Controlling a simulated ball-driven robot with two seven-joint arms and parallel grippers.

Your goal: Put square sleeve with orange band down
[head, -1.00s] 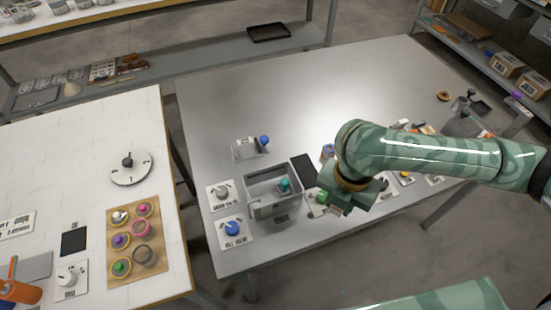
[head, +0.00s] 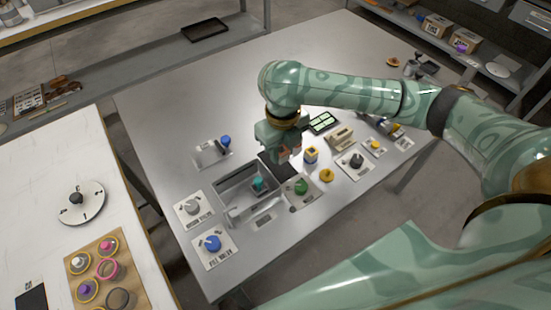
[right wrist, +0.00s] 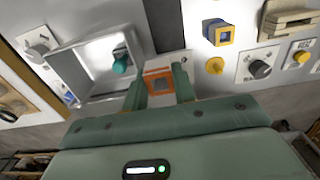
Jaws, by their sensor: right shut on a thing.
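The square sleeve with an orange band (right wrist: 160,82) sits between the two fingers of my right gripper (right wrist: 161,88) in the right wrist view. The fingers are shut on its sides. In the head view my right gripper (head: 286,154) points down just behind the green knob (head: 301,187), beside a black pad (head: 275,166). The sleeve is mostly hidden there, and I cannot tell whether it touches the table. My left gripper is not in view.
A grey open tray (head: 228,186) with a teal knob (head: 258,184) inside stands left of the gripper. To the right are a blue-and-yellow square piece (head: 310,155), a yellow knob (head: 326,175) and a black dial (head: 356,161). The table's far middle is clear.

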